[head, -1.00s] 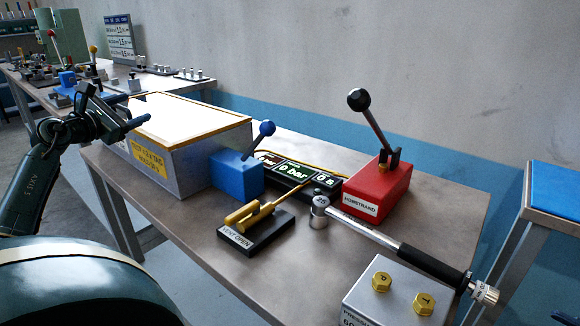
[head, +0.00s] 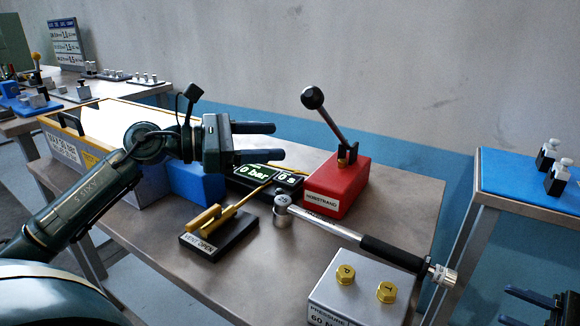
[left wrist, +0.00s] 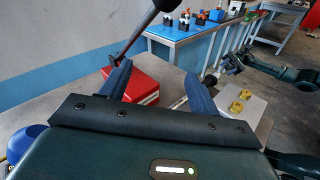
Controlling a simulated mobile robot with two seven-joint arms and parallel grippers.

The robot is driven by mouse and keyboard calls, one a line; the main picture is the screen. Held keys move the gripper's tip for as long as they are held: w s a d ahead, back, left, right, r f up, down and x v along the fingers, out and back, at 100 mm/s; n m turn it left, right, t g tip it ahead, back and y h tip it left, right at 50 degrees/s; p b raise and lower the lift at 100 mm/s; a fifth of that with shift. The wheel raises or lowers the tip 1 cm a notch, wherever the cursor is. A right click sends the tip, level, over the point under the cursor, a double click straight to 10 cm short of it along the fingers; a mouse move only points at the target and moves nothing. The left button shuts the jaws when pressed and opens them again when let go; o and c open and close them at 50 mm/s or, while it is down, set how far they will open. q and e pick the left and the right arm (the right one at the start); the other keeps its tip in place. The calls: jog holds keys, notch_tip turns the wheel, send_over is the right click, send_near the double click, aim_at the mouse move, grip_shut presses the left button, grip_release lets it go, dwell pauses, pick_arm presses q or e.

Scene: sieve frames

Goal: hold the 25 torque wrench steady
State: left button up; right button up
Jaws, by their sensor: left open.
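The torque wrench (head: 330,230) has a silver head at its left end, a black grip and a silver knob.
A red box (head: 337,190) with a black-knobbed lever stands behind the wrench. A vent block (head: 222,235) with a yellow handle lies to its left. The silver pressure box (head: 330,290) with brass fittings stands in front. A blue-topped table (head: 510,178) is at right.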

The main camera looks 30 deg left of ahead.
aim_at(284, 202)
pick_arm(q)
jog(key=w+d+f+n+g+y, duration=0.1)
jog(key=d+f+n+g+y, duration=0.5)
jog(key=d+f+n+g, duration=0.35)
jog(key=a+r+n+y, duration=0.5)
jog(key=n+y, duration=0.4)
jog(key=n, duration=0.2)
jog(key=x, duration=1.3)
jog(key=shift+w+a+f, duration=0.1)
jog(key=shift+w+f, duration=0.1)
jog(key=shift+w, duration=0.1)
jog(key=shift+c, duration=0.3)
grip_shut()
